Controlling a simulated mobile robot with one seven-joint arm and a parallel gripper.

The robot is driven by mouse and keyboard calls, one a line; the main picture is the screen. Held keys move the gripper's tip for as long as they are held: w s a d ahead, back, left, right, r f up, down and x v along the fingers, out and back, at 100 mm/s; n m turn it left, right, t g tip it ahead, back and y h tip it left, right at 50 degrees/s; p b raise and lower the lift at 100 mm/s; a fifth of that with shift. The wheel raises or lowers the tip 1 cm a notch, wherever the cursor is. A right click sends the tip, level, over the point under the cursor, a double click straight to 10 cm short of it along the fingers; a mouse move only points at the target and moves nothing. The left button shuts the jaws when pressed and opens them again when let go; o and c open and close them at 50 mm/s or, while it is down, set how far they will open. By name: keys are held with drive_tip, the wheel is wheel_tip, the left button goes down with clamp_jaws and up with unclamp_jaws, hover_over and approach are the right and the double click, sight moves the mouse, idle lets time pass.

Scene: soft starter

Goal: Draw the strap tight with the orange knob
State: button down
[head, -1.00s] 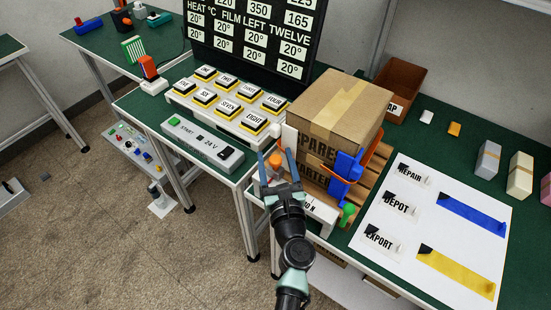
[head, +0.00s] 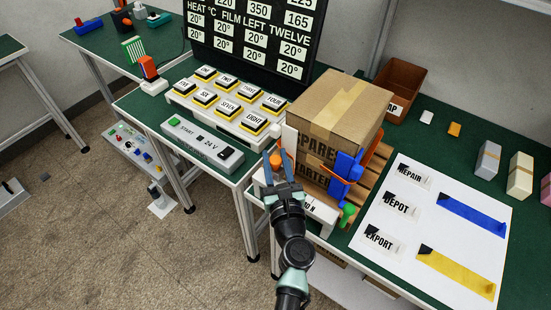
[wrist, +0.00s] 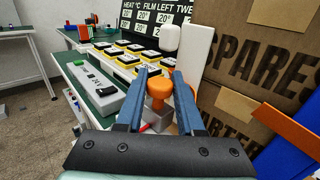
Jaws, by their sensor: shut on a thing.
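The orange knob (head: 276,162) stands on a grey block at the left of the cardboard box (head: 335,108). In the wrist view the knob (wrist: 158,88) sits between the blue fingers of my gripper (wrist: 166,84). In the head view my gripper (head: 276,158) is shut on the knob, its fingers on either side. An orange strap (head: 374,146) shows at the box's right side, beside a blue part (head: 346,167). An orange band also crosses the lower right of the wrist view (wrist: 288,127). How tight the strap is cannot be told.
The box stands on a wooden pallet, with a white upright (head: 290,137) close to the knob. A numbered button panel (head: 228,100) and a start box (head: 202,144) lie to the left. A green knob (head: 347,214) and a labelled white sheet (head: 430,240) are to the right.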

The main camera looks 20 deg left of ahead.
idle(0.9)
drive_tip(key=d, duration=0.2)
drive_tip(key=s+d, duration=0.1)
drive_tip(key=d, duration=0.2)
drive_tip(key=s+d+p, duration=0.1)
drive_tip(key=d, duration=0.2)
drive_tip(key=shift+f, duration=0.1)
drive_tip(key=c, duration=0.5)
unclamp_jaws()
drive_tip(key=shift+a, duration=0.1)
drive_tip(key=b+v, duration=0.1)
drive_tip(key=v, duration=1.2)
